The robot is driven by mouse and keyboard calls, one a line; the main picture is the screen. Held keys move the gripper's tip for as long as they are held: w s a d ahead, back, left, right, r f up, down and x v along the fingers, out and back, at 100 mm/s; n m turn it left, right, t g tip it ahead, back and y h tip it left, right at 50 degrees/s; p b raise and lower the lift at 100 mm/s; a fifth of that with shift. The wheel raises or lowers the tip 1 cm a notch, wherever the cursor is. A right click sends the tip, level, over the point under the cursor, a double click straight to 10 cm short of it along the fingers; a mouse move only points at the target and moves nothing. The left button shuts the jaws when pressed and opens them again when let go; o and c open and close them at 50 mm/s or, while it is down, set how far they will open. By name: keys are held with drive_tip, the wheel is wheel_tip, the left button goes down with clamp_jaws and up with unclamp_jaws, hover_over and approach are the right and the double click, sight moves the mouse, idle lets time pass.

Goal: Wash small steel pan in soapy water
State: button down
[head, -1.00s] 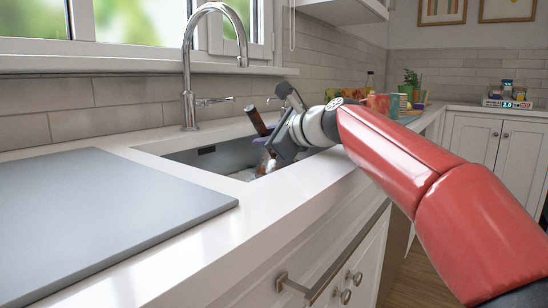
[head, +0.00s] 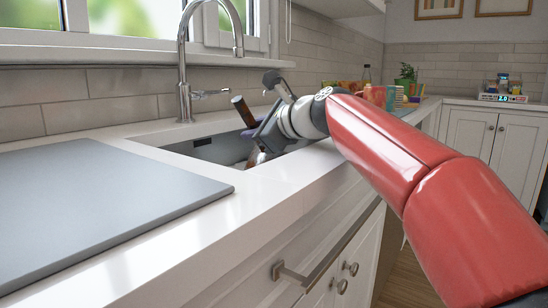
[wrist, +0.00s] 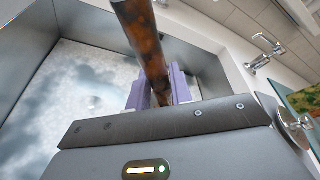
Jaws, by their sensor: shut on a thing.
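My gripper (wrist: 155,88) is over the sink, its purple fingers shut on a brown, mottled handle (wrist: 143,35). The handle (head: 243,111) rises at a tilt above the sink rim in the head view. I take it as the handle of the small steel pan. The pan's bowl is hidden behind my gripper, and a small shiny bit (head: 257,157) shows below the fingers. The steel sink (head: 222,148) holds cloudy water with whitish foam (wrist: 85,90) in the wrist view. I cannot tell how deep the pan sits.
A chrome tap (head: 184,85) stands behind the sink. A grey board (head: 95,205) lies on the white counter to the left. Colourful items and a plant (head: 406,74) stand beyond my arm, with a scale (head: 502,97) at the far right. The front counter strip (head: 225,205) is clear.

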drive_tip(key=shift+w+d+r+p, duration=0.1)
drive_tip(key=shift+w+d+p, duration=0.5)
drive_tip(key=shift+w+d, duration=0.35)
drive_tip(key=shift+s+a+b, duration=0.65)
drive_tip(key=shift+s+a, duration=0.7)
drive_tip(key=shift+s, duration=0.15)
drive_tip(key=shift+w+d+p, duration=0.5)
drive_tip(key=shift+w+d, duration=0.15)
drive_tip(key=shift+w, duration=0.15)
drive_tip(key=shift+w+d+p, duration=0.5)
drive_tip(key=shift+w+d, duration=0.1)
drive_tip(key=shift+w, duration=0.2)
wheel_tip(320, 180, up, 8)
drive_tip(key=p, duration=0.8)
